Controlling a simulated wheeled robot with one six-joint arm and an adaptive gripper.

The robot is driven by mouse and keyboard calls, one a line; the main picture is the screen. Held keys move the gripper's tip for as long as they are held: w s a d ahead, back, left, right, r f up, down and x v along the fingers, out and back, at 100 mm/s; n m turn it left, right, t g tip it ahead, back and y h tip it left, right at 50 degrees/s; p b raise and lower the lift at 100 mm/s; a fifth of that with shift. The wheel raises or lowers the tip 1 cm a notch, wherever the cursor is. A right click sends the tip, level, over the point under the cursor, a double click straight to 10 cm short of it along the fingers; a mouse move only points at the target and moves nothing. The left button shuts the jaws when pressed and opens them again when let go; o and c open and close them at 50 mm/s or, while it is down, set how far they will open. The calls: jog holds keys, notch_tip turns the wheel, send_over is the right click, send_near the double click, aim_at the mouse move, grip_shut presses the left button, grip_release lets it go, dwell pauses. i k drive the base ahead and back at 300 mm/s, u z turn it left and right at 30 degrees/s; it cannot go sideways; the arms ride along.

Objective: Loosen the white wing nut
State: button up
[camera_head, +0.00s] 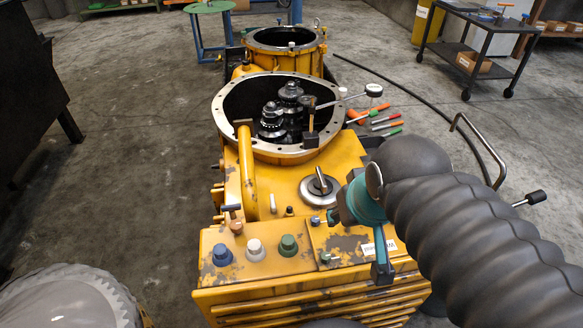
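The white wing nut (255,249) stands on the front top of the yellow transmission housing (262,273), between a blue one (222,254) and a green one (288,245). It looks upright and seated, with nothing touching it; its wings are too small to make out. My gripper (357,244) is over the right part of the housing, to the right of the white and green nuts. Its two teal fingers show well apart, with nothing seen held between them. My dark ribbed arm hides the housing's right side.
A round plate with a handle (319,187) and a yellow pipe (247,172) rise behind the nuts. The open bell housing (217,104) holds gears. Hand tools (385,121) lie at its right. A wheeled cart (476,48) stands back right.

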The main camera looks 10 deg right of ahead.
aim_at(271, 197)
jog(key=k, duration=0.9)
jog(key=u, duration=0.85)
jog(key=i, duration=0.8)
jog(key=z, duration=0.3)
